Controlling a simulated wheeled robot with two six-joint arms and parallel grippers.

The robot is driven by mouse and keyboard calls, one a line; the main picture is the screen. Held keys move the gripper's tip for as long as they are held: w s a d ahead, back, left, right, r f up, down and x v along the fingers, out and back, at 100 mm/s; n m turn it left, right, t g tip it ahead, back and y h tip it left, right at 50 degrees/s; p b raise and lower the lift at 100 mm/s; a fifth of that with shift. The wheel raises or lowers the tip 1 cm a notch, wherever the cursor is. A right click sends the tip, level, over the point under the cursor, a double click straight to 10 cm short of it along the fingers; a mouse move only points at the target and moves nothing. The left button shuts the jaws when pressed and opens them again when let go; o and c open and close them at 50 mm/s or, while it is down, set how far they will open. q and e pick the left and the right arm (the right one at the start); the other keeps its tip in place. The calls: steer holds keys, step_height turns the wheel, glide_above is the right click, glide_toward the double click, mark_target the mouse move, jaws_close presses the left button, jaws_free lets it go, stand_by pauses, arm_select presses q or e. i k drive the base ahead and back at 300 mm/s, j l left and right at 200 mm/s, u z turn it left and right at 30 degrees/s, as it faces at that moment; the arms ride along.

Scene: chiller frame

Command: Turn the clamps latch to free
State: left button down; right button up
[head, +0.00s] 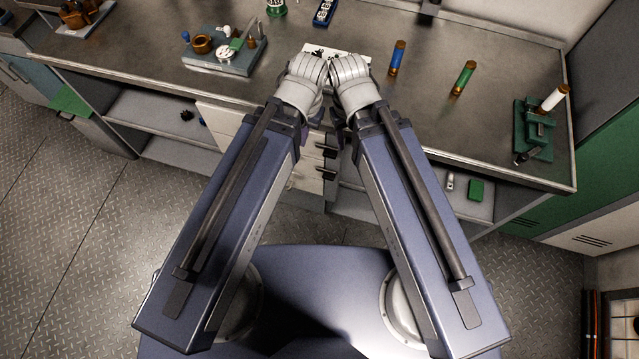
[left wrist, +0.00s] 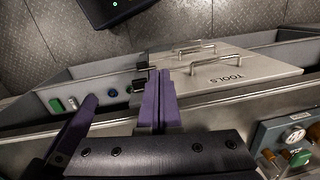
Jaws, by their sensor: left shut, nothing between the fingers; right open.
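A green clamp fixture (head: 535,128) stands at the right end of the steel workbench. A white cylinder with a brown end (head: 552,98) leans out of its top, and a small dark lever (head: 524,156), perhaps the latch, sticks out at its front. The latch's setting is too small to read. My left gripper (left wrist: 159,75) is shut and empty in the left wrist view, with purple fingers together. My right gripper (head: 338,140) is open beside it, mostly hidden under its wrist, near the bench's front edge. Both are far left of the clamp.
The workbench (head: 300,88) also carries a grey gauge fixture (head: 225,52), a white plate (head: 335,53) behind my wrists, and upright blue (head: 397,58) and green (head: 464,78) cylinders. Handled drawers (left wrist: 230,75) sit below the bench edge. Bench surface between the green cylinder and clamp is clear.

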mark_target(329, 174)
steer(key=k+l, duration=0.1)
steer(key=k, duration=0.45)
steer(key=k+l+u, duration=0.1)
steer(key=k, duration=0.5)
